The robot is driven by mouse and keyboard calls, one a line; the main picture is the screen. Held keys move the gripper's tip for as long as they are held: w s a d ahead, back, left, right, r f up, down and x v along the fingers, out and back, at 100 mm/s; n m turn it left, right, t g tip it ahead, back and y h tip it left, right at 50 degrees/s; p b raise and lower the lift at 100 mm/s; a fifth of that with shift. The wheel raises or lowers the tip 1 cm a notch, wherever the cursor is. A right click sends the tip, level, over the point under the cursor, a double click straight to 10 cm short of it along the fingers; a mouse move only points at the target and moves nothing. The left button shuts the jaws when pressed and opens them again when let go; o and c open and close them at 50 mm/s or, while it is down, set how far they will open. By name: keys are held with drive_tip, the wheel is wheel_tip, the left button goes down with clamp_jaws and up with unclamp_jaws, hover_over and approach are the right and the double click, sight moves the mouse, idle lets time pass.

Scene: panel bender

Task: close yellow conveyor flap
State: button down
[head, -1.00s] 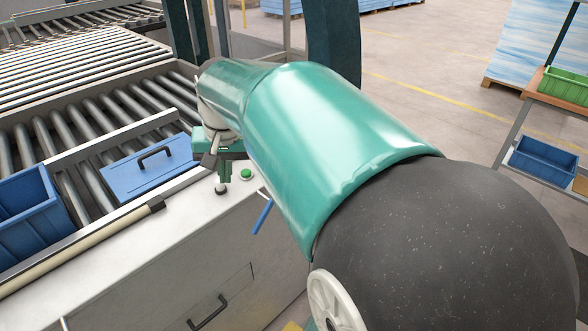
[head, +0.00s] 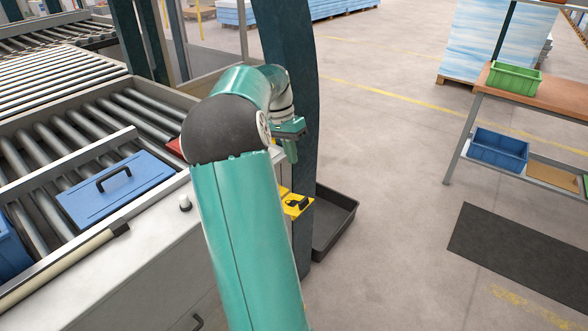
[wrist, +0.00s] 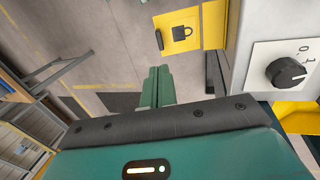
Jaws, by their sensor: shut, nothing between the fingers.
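The yellow flap (head: 298,204) juts out from the right end of the machine cabinet, with a dark handle on it. The wrist view shows its yellow face (wrist: 180,30) with a padlock sign and a small black handle, next to a grey panel with a black knob (wrist: 286,72). My gripper (head: 291,152) is above the flap in the head view, pointing down, with a gap between them. In the wrist view my green fingers (wrist: 157,86) are together and empty, apart from the flap. My arm hides part of the cabinet end.
A dark post (head: 287,60) stands close behind my gripper, with a black tray (head: 335,222) on the floor beside it. A shelf with bins (head: 498,149) stands at the right.

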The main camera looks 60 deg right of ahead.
sight(302, 200)
drive_tip(key=x, duration=1.2)
drive_tip(key=shift+f, duration=0.4)
drive_tip(key=shift+s, duration=0.1)
